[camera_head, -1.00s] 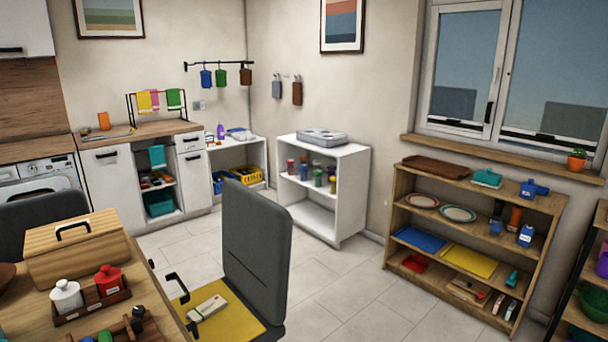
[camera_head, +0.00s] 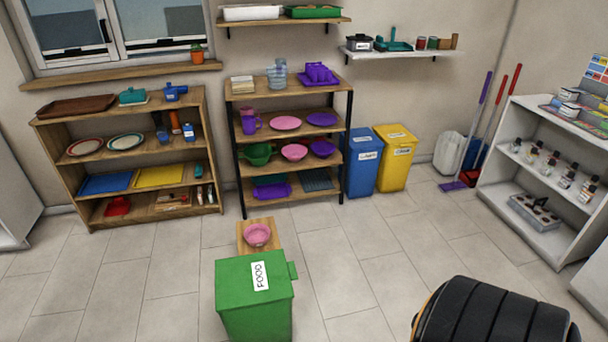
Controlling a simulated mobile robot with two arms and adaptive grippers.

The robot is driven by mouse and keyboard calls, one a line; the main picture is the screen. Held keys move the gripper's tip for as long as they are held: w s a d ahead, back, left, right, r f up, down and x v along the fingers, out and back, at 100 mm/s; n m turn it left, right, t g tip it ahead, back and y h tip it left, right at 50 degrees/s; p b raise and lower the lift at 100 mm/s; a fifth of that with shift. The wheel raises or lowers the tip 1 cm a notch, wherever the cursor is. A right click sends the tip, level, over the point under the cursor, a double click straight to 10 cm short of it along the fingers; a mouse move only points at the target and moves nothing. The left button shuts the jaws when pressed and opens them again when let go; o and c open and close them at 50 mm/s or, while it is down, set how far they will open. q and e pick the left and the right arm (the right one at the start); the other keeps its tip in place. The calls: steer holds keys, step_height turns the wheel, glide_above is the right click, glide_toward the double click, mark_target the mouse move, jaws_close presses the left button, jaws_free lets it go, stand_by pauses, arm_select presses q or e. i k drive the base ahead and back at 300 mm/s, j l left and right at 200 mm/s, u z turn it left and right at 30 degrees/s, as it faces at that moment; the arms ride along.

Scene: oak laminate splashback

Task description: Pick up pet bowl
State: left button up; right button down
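A pink bowl (camera_head: 257,235), which looks like the pet bowl, sits on a small wooden board or stand (camera_head: 243,226) on the floor. Another pink bowl (camera_head: 294,152) stands on the third shelf of the black-framed rack. Neither of my grippers shows in the view.
A low wooden shelf (camera_head: 70,168) with plates and trays is at left. The black-framed rack (camera_head: 289,196) is behind the pink bowl. Blue (camera_head: 361,172) and yellow bins (camera_head: 397,165) stand right of it. A dark ribbed rounded object (camera_head: 495,312) fills the lower right. The central floor is clear.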

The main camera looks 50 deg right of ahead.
mark_target(256, 234)
steer(key=k+z, duration=0.15)
steer(key=z, duration=0.95)
steer(key=i+l+z, duration=0.3)
steer(key=l, duration=0.4)
steer(key=i+l+z, duration=0.3)
steer(key=i+l, duration=0.15)
steer(key=l, duration=0.15)
steer(key=i+l+z, duration=0.3)
steer(key=i+l, duration=0.15)
steer(key=i+u, duration=0.25)
steer(key=i, duration=0.15)
steer(key=i+l+u, duration=0.25)
steer(key=i, duration=0.15)
steer(key=i+u, duration=0.25)
steer(key=i, duration=0.15)
steer(key=i+u, duration=0.3)
steer(key=i, duration=0.3)
steer(key=i+l+u, duration=0.35)
steer(key=i, duration=0.2)
steer(key=i+j, duration=0.05)
steer(key=j, duration=0.05)
